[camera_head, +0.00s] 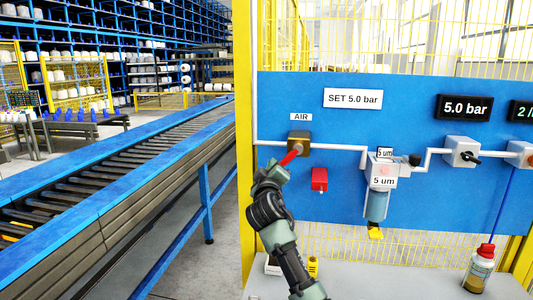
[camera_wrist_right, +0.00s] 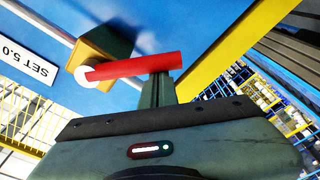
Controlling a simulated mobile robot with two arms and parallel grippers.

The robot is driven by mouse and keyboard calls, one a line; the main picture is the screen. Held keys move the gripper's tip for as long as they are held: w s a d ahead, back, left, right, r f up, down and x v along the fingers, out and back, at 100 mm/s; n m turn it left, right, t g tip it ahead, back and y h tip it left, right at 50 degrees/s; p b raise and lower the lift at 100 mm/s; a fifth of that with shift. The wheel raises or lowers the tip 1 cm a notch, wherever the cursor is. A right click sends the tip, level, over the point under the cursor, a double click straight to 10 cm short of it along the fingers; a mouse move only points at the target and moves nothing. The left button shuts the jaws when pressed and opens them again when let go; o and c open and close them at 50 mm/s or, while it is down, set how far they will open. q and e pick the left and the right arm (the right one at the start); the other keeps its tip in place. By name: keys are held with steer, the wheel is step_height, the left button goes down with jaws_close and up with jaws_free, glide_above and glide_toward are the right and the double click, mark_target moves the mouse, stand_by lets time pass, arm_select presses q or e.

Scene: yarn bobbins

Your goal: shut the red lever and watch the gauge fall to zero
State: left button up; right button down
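The red lever (camera_head: 290,155) slants down and left from the brass-coloured valve (camera_head: 304,137) under the AIR sign on the blue panel. In the right wrist view the lever (camera_wrist_right: 135,66) crosses above my fingertips. My right gripper (camera_head: 273,171) is at the lever's outer end; its fingers (camera_wrist_right: 158,88) look closed together, with their tips hidden at or behind the lever. I cannot tell whether they touch it. The gauge display (camera_head: 465,107) on the panel reads 5.0 bar. My left gripper is not in view.
A red padlock-like block (camera_head: 319,179) hangs right of the lever. A filter unit (camera_head: 378,198), a grey knob box (camera_head: 462,152) and a bottle (camera_head: 479,268) are farther right. A yellow post (camera_head: 244,120) and a blue-sided conveyor (camera_head: 100,205) stand left.

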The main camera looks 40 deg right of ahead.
steer(key=s+d+f+n+p, duration=0.3)
steer(key=s+n+p, duration=0.1)
steer(key=n+p, duration=0.1)
steer(key=shift+d+f+n+y, duration=0.2)
steer(key=shift+f+n+y, duration=0.15)
steer(key=shift+n, duration=0.25)
steer(key=shift+s+d+f, duration=0.1)
stand_by(0.5)
